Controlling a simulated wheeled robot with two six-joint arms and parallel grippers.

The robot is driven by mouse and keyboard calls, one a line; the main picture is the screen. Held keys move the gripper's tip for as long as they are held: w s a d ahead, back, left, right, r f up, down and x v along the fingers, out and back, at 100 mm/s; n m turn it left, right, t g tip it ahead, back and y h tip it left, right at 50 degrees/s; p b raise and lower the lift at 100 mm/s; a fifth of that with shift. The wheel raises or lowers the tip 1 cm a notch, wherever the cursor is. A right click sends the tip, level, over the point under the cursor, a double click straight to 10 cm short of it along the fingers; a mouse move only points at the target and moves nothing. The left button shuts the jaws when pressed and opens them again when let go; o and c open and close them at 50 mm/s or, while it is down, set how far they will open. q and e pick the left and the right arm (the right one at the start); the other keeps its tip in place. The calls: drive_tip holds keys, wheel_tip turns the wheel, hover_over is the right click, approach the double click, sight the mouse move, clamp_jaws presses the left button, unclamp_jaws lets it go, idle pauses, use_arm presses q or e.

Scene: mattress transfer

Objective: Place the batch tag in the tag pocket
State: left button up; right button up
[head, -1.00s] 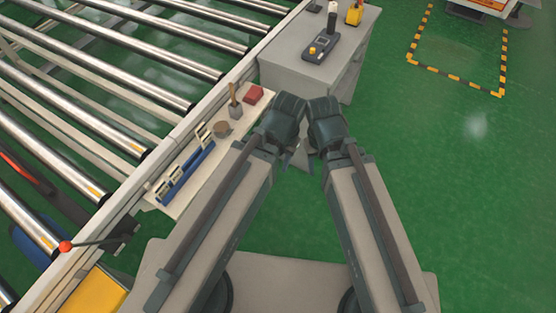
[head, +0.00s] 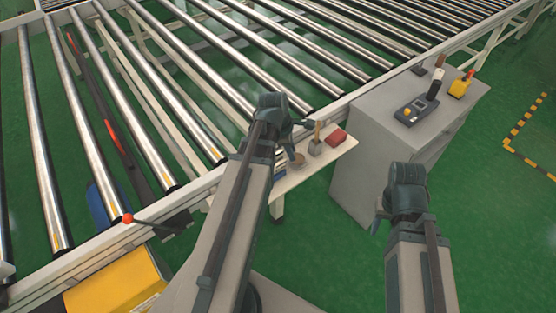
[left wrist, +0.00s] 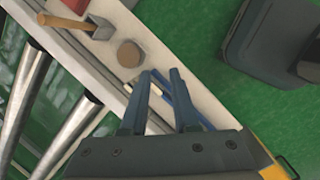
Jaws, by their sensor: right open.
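I cannot pick out a batch tag or a tag pocket for certain in either view. My left gripper (head: 299,138) is over the narrow shelf (head: 325,160) beside the conveyor. In the left wrist view its two fingers (left wrist: 158,82) are apart with nothing held between them. A blue rack with pale pieces (left wrist: 186,102) lies on the shelf behind and beyond the fingers. In the head view my left arm hides most of this rack. My right gripper (head: 379,214) is open over the floor, in front of the grey cabinet, away from the shelf.
The grey cabinet (head: 375,150) carries a dark device (head: 416,111) and a yellow item (head: 459,88). The roller conveyor (head: 150,90) fills the left.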

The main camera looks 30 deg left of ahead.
sight(277, 153)
use_arm(q)
drive_tip(key=a+r+n+t, duration=0.1)
drive_tip(key=a+n+t, duration=0.1)
drive_tip(key=a+n, duration=0.75)
drive_tip(key=shift+m, duration=0.45)
drive_tip(key=b+x, duration=0.8)
drive_tip(key=x, duration=0.1)
drive_tip(key=shift+a+r, duration=0.1)
drive_tip(key=shift+g, duration=0.3)
drive_tip(key=b+x, duration=0.4)
drive_tip(key=x, duration=0.1)
drive_tip(key=shift+s+a+b, duration=0.15)
drive_tip(key=shift+a+b, duration=0.15)
drive_tip(key=shift+d+f, duration=0.1)
drive_tip(key=shift+f, duration=0.15)
drive_tip(key=shift+r, duration=0.1)
clamp_jaws()
